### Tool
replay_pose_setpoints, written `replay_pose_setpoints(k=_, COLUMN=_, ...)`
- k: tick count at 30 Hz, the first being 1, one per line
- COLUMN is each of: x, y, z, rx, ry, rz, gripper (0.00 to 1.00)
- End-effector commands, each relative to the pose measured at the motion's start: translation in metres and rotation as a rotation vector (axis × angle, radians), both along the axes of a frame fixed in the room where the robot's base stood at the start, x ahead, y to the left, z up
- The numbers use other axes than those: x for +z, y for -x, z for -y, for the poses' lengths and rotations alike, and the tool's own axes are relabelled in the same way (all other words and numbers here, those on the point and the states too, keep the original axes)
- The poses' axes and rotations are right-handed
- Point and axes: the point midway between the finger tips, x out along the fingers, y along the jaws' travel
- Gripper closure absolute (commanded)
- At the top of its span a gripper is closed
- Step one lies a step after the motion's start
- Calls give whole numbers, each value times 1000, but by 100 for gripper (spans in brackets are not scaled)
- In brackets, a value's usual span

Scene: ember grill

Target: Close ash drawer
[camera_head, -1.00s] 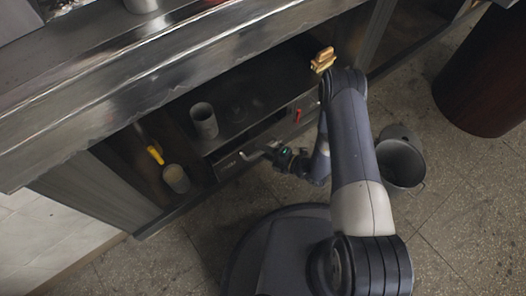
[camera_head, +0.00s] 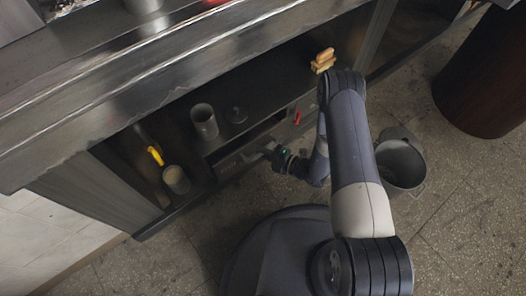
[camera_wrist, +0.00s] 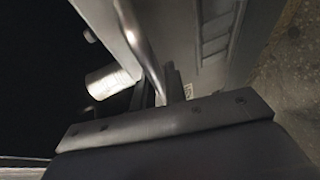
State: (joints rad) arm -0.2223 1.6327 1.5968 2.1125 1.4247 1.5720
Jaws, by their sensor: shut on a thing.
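The ash drawer (camera_head: 233,161) is in the lower front of the grill cabinet, below the shelf. A dark gap shows behind its front, so it looks partly open; how far I cannot tell. My gripper (camera_head: 268,150) is at the drawer front, low beside the cabinet. In the wrist view, a curved metal handle bar (camera_wrist: 138,38) runs down to my gripper (camera_wrist: 168,88), and the grey panelled drawer front (camera_wrist: 213,40) lies to its right. My gripper is shut on the handle, though the fingertips are partly hidden.
A yellow-handled tool (camera_head: 155,155) and a tan cup (camera_head: 176,180) are at lower left. A bucket (camera_head: 401,163) stands on the floor at right. A wood block (camera_head: 322,61) is on the shelf edge.

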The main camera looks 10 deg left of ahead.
Motion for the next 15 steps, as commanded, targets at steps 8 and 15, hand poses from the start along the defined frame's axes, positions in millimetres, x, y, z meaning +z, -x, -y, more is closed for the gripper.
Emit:
replay_pose_setpoints(k=8, x=-2, y=-5, z=-6, rx=2, ry=2, rz=2, gripper=100)
replay_pose_setpoints(k=15, x=-2, y=-29, z=-33, rx=2, ry=1, rz=5, gripper=100)
